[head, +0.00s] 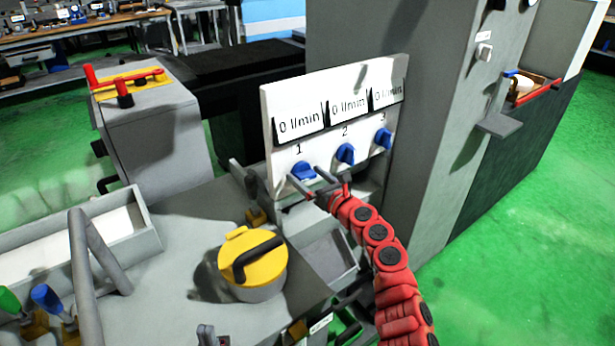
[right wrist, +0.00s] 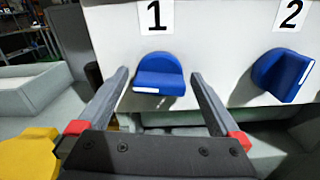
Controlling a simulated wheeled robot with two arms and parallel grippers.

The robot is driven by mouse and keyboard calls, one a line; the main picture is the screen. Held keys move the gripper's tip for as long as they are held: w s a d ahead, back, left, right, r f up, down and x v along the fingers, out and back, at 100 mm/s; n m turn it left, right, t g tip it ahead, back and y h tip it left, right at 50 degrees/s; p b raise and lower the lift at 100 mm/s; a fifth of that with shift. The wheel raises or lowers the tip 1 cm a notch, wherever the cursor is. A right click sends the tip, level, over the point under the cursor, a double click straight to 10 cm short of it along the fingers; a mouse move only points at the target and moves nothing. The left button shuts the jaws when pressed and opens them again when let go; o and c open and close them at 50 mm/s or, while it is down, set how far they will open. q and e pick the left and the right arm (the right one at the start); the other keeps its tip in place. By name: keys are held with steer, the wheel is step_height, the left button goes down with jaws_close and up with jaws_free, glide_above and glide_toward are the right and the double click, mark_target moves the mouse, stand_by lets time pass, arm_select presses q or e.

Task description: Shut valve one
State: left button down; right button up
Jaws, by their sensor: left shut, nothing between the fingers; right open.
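Valve one is a blue knob (head: 303,170) under the label 1 on a white panel (head: 268,125). The knob also shows in the right wrist view (right wrist: 158,72), its grip bar lying roughly level with a white mark on its lower front edge. The display above it reads 0 l/min. My right gripper (head: 328,184) is open in front of the knob. In the right wrist view its fingertips (right wrist: 160,74) stand on either side of the knob, with gaps to both sides. My left gripper (head: 207,334) is shut and empty at the bottom edge, partly out of frame.
Blue valves two (head: 345,153) and three (head: 383,138) sit to the right on the panel, also showing 0 l/min. A yellow-lidded pot (head: 252,262) with a black handle stands in front. A grey tray (head: 135,225) is at left. A tall grey cabinet rises right of the panel.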

stand_by(0.3)
steer(key=c, duration=1.2)
steer(key=shift+c, duration=0.2)
steer(key=m+p, duration=0.2)
steer(key=m, duration=0.1)
steer(key=shift+w+r+p, duration=0.1)
steer(key=shift+r+p, duration=0.15)
steer(key=shift+p, duration=0.1)
steer(key=m+p, duration=0.4)
steer(key=m, duration=0.1)
steer(key=shift+d+m, duration=0.1)
steer(key=shift+m, duration=0.2)
steer(key=m+p, duration=0.3)
steer(key=m, duration=0.1)
steer(key=shift+w+f, duration=0.1)
steer(key=shift+f+m+p, duration=0.2)
steer(key=shift+m+p, duration=0.9)
steer(key=shift+m, duration=0.8)
